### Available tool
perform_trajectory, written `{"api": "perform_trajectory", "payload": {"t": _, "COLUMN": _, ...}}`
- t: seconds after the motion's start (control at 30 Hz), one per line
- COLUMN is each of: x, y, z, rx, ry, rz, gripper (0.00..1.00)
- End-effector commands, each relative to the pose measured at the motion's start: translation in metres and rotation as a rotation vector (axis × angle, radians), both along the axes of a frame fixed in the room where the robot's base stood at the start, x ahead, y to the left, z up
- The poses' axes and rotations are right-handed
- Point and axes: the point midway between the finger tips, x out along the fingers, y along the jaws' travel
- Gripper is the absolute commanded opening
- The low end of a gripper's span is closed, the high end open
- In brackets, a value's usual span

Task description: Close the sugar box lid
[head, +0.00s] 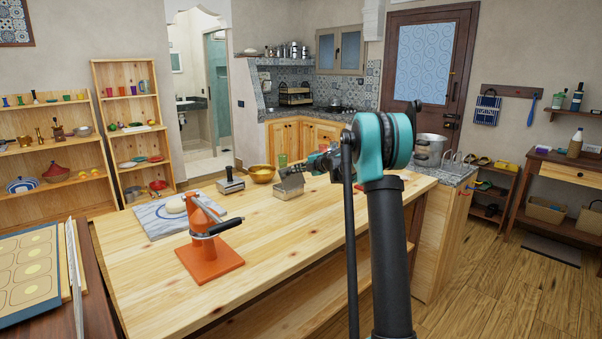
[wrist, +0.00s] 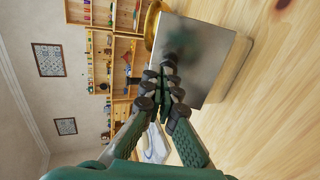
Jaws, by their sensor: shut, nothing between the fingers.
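The sugar box (head: 289,189) is a small metal box on the wooden table, behind the orange stand. Its darker lid (head: 291,174) appears raised and tilted above the body, but it is small and partly hidden by my gripper. In the wrist view a large reflective metal panel (wrist: 205,50), apparently the lid, faces me, with the paler box body (wrist: 238,72) along its right edge. My gripper (wrist: 168,82) is shut and empty, its fingertips in front of the panel. Whether they touch it I cannot tell. In the head view my gripper (head: 308,166) is at the box's upper right.
An orange stand with a lever (head: 210,262) is at the table's front left. A marble board (head: 160,222) with a pale round item lies behind it. Another metal container (head: 230,185) and a brass bowl (head: 262,173) stand left of the box. The table's front middle is clear.

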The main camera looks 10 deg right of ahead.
Motion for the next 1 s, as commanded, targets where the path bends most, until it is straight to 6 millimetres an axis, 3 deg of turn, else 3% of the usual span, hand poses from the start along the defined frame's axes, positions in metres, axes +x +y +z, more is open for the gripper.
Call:
{"api": "perform_trajectory", "payload": {"t": 0.43, "x": 0.033, "y": 0.026, "z": -0.002, "rx": 0.000, "ry": -0.001, "rz": 0.001, "gripper": 0.00}}
{"api": "perform_trajectory", "payload": {"t": 1.0, "x": 0.065, "y": 0.050, "z": -0.023, "rx": 0.000, "ry": -0.001, "rz": 0.000, "gripper": 0.00}}
